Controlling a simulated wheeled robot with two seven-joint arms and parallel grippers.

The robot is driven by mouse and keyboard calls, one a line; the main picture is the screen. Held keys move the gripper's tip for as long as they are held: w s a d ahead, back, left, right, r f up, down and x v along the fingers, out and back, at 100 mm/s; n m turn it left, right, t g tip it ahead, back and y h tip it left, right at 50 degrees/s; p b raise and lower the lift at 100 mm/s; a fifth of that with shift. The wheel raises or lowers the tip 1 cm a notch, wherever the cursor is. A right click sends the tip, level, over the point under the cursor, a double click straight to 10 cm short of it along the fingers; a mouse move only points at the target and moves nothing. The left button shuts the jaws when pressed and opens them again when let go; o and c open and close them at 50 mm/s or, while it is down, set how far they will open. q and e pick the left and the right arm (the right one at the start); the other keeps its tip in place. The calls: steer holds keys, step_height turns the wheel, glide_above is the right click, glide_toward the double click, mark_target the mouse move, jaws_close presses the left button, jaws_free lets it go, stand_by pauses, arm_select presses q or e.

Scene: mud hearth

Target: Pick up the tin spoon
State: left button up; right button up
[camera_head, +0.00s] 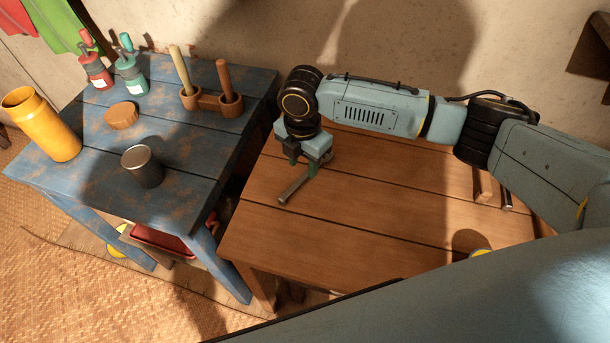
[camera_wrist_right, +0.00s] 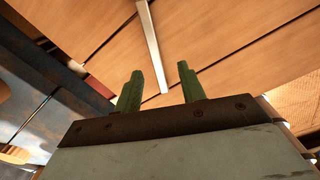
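A thin grey metal handle (camera_head: 294,188), which looks like the tin spoon, lies on the brown wooden table. In the right wrist view this handle (camera_wrist_right: 151,45) runs from the top edge down to an end near the fingertips; its other end is out of frame. My right gripper (camera_head: 303,165) points down over the table, close above the handle. In the right wrist view the green fingers (camera_wrist_right: 160,80) are well apart, with the handle's end lined up in the gap and not clasped. I cannot tell how far above it they are. My left gripper does not show.
A blue worn table (camera_head: 190,130) on the left holds a yellow jar (camera_head: 42,124), a dark metal cup (camera_head: 142,166), a round wooden lid (camera_head: 121,115), bottles and wooden cups. A wooden stick (camera_head: 483,185) and dark rod lie at right. The brown table's middle (camera_head: 390,200) is clear.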

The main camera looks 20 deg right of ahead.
mark_target(302, 178)
steer(key=shift+f, duration=0.45)
steer(key=shift+w+f, duration=0.15)
steer(key=shift+f, duration=0.55)
steer(key=f, duration=0.1)
steer(key=f+b, duration=0.1)
steer(key=f, duration=0.1)
steer(key=shift+w+f, duration=0.25)
steer(key=shift+w, duration=0.05)
steer(key=shift+f, duration=0.15)
steer(key=shift+c, duration=0.4)
steer(key=c, duration=0.5)
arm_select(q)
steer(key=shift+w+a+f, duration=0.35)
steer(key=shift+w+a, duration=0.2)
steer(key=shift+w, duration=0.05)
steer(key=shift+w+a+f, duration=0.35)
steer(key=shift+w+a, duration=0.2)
arm_select(e)
jaws_close()
